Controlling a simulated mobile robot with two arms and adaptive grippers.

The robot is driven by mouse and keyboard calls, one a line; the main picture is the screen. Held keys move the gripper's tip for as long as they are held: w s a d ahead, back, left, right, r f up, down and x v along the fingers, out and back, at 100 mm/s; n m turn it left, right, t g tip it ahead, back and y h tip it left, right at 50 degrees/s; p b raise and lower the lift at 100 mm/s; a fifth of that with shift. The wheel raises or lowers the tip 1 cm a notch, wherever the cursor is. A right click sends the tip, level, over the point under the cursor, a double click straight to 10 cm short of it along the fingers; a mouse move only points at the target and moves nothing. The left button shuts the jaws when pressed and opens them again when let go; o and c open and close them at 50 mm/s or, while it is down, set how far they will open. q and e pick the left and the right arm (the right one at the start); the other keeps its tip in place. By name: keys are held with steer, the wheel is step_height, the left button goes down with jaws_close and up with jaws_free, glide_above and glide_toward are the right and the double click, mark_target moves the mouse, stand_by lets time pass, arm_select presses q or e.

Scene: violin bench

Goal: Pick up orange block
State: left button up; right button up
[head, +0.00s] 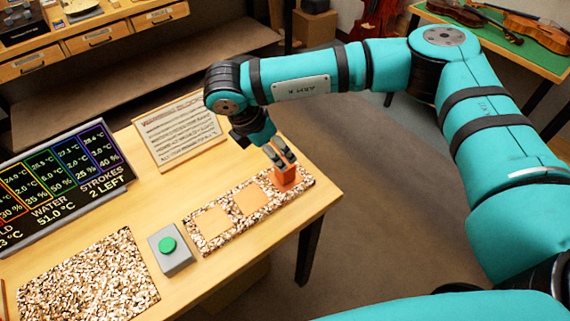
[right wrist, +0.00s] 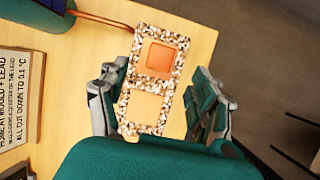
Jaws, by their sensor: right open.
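The orange block (head: 287,175) stands on the right end of a speckled strip (head: 227,236) near the table's right edge. In the right wrist view the orange block (right wrist: 161,57) sits inside the far square of the strip. My right gripper (head: 281,157) is just above the block in the head view, pointing down, and its fingers hide part of the block's top. In the right wrist view my right gripper (right wrist: 160,100) is open, its fingers apart on either side of the strip, with nothing between them held. My left gripper is not in view.
A grey box with a green button (head: 168,244), a speckled mat (head: 90,284), a dark display (head: 62,191) and a printed board (head: 180,131) are on the table. Violins (head: 535,30) lie on a green bench behind.

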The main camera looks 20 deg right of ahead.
steer(key=p+x, duration=0.1)
steer(key=x, duration=0.2)
steer(key=shift+w+d+f, duration=0.1)
steer(key=shift+d+f, duration=0.05)
steer(key=shift+f, duration=0.15)
steer(key=shift+d+f+p, duration=0.1)
steer(key=shift+f+p, duration=0.2)
steer(key=p+x, duration=0.1)
steer(key=x, duration=0.2)
steer(key=shift+f+p, duration=0.4)
steer(key=shift+f, duration=0.05)
steer(key=shift+d+f, duration=0.15)
steer(key=shift+f, duration=0.2)
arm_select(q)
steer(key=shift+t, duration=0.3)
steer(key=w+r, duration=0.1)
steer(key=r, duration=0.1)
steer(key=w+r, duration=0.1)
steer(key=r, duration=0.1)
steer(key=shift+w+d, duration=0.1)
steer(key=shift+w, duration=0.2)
arm_select(e)
steer(key=shift+c, duration=0.2)
steer(key=c, duration=1.3)
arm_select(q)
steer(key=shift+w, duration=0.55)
arm_select(e)
steer(key=shift+o, duration=0.2)
